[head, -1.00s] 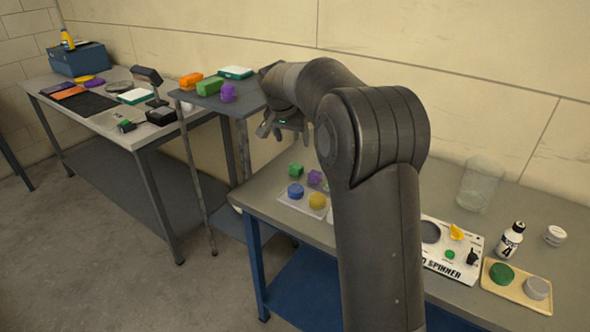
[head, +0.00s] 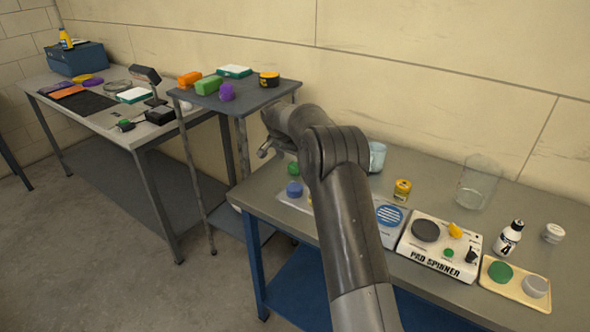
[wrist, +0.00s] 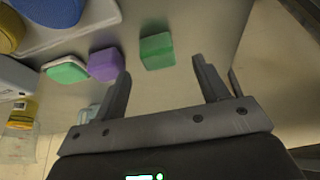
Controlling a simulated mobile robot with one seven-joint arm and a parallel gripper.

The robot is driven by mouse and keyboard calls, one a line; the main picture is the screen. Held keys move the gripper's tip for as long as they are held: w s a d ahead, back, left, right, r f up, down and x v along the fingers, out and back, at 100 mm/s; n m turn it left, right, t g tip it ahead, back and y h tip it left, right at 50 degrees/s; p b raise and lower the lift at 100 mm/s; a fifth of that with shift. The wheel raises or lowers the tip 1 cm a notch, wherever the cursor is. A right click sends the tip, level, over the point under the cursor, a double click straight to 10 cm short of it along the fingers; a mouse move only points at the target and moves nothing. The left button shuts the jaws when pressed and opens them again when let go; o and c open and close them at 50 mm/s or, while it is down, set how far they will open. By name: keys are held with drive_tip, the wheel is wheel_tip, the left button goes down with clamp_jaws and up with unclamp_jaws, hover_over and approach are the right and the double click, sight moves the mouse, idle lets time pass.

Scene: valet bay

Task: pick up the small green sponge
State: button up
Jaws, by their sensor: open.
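The small green sponge (head: 293,168) is a block on the front bench, partly covered by my arm in the head view. In the wrist view the green block (wrist: 157,51) lies on the bench just beyond my fingertips, roughly between their lines and nearer the left one. My gripper (wrist: 163,82) is open, with nothing between its fingers. In the head view my gripper (head: 265,151) hangs above the bench's left end, mostly hidden by my wrist. A purple block (wrist: 104,64) lies left of the green one, beside a green-and-white block (wrist: 66,70).
A tray with a blue disc (head: 294,189) is close in front of the sponge. A pad spinner (head: 440,246), a yellow tin (head: 402,190) and a clear beaker (head: 478,182) stand farther right. A raised side table (head: 250,93) with a larger green block (head: 208,85) stands behind left.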

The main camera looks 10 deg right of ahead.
drive_tip(key=x, duration=0.5)
drive_tip(key=shift+w+d+f, duration=0.1)
drive_tip(key=shift+d, duration=0.1)
drive_tip(key=c, duration=1)
drive_tip(key=shift+c, duration=0.2)
